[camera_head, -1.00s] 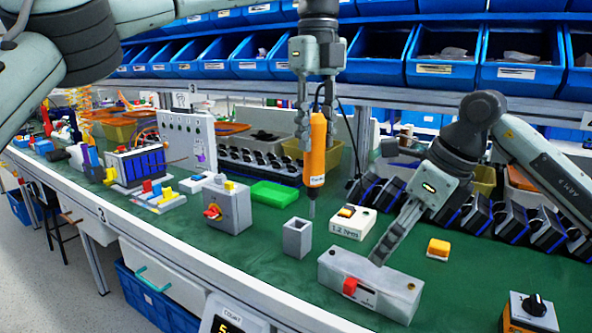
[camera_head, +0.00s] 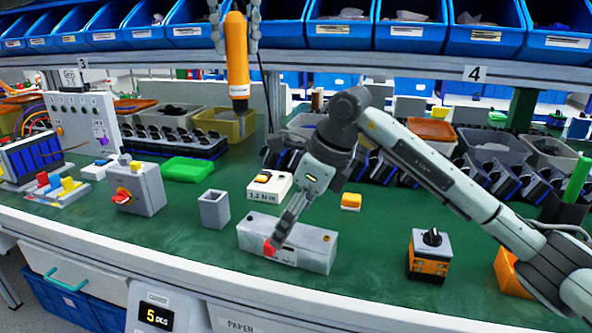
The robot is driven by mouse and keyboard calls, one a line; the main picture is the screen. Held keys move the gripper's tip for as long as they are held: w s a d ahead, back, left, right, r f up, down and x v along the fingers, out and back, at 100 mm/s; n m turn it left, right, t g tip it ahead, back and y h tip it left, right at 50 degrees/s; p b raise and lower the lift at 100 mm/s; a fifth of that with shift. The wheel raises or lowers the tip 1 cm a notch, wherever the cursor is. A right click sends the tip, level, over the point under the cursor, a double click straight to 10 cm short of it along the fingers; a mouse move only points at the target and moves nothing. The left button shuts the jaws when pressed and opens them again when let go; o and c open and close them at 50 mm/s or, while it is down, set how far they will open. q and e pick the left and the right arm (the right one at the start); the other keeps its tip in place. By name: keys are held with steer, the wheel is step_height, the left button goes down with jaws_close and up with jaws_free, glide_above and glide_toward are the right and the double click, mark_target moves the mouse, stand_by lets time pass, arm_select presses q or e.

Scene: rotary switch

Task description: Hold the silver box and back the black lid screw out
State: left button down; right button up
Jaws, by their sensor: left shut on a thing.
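The silver box (camera_head: 312,247) lies long and low near the bench's front edge, with a red knob (camera_head: 270,248) at its left part. My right gripper (camera_head: 279,238) reaches down over the box, fingertips beside the red knob. Its fingers overlap in the view, so its opening and any grip are unclear. My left gripper (camera_head: 234,22) is high at the top, its fingers either side of an orange screwdriver (camera_head: 237,55) and shut on it. The screwdriver hangs upright, its tip above the bench and well behind the box.
An open grey box (camera_head: 214,210) stands left of the silver box. A white torque box (camera_head: 269,187) and a yellow button block (camera_head: 351,201) are behind it. An orange block with a black knob (camera_head: 428,262) stands to the right. Bare green bench lies between.

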mark_target(250, 221)
steer(key=x, duration=0.6)
steer(key=shift+r, duration=0.1)
steer(key=c, duration=1.8)
